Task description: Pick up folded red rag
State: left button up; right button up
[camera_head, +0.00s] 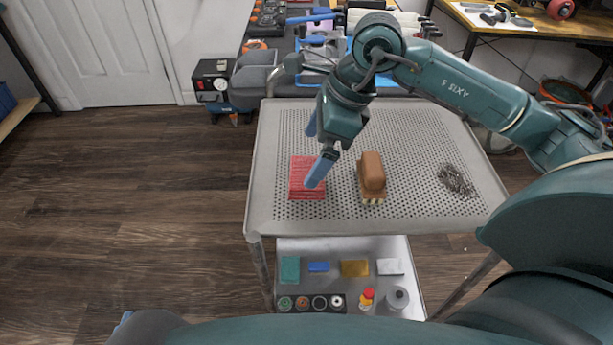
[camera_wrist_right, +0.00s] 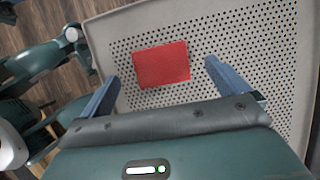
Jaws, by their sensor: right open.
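The folded red rag (camera_head: 304,184) lies flat on the perforated top of the grey metal cart (camera_head: 263,165), towards its left side. My right gripper (camera_head: 316,158) hangs over the rag with its blue fingers spread, one finger partly covering the rag in the head view. In the right wrist view, the rag (camera_wrist_right: 162,64) lies between and beyond the two open fingers (camera_wrist_right: 160,82), with nothing held. Whether the fingertips touch the cart top cannot be told. My left gripper does not show.
A brown-handled brush (camera_head: 371,172) lies right of the rag. A pile of dark metal bits (camera_head: 457,181) lies further right. The lower shelf (camera_head: 335,249) holds several coloured blocks and small containers. A cluttered bench stands behind the cart. Floor at left is clear.

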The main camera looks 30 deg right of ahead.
aim_at(297, 172)
jog(key=x, duration=0.5)
jog(key=shift+w+a+f+b, duration=0.1)
jog(key=shift+w+a+b, duration=0.05)
jog(key=shift+a+b, duration=0.2)
jog(key=c, duration=0.9)
